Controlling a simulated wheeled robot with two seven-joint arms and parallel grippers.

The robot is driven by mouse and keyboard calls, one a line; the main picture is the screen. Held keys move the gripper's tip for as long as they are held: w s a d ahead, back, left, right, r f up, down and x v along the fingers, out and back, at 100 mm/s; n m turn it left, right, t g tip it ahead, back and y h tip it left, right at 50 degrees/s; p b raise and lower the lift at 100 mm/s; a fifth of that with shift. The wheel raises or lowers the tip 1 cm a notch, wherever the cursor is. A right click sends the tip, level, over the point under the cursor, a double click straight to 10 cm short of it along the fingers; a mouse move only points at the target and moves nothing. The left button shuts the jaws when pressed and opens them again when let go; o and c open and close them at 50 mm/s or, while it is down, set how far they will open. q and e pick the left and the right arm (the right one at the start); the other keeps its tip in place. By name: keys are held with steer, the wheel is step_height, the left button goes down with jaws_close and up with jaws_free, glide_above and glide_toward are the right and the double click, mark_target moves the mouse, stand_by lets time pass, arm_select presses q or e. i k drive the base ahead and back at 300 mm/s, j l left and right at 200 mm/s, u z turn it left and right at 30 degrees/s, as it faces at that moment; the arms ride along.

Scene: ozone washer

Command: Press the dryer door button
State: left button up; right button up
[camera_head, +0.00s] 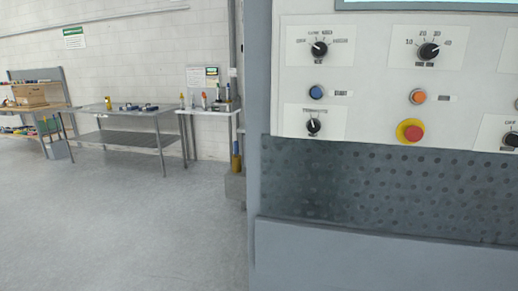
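A large grey machine fills the right side of the head view, with a white control panel (365,90) facing me. The panel carries a small blue button (316,92), an orange button (418,97) and a red button on a yellow ring (411,131). Black rotary knobs sit above and below them, such as the upper left knob (319,49) and the upper middle knob (429,51). The labels are too small to tell which button is for the dryer door. Neither of my grippers shows in this view.
Below the panel is a dark perforated plate (370,190) above a plain grey lower face (380,255). To the left, the grey floor (130,225) is open. Metal tables, such as the middle one (125,111), stand along the white wall behind.

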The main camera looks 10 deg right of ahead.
mark_target(419, 96)
steer(key=z, duration=1.25)
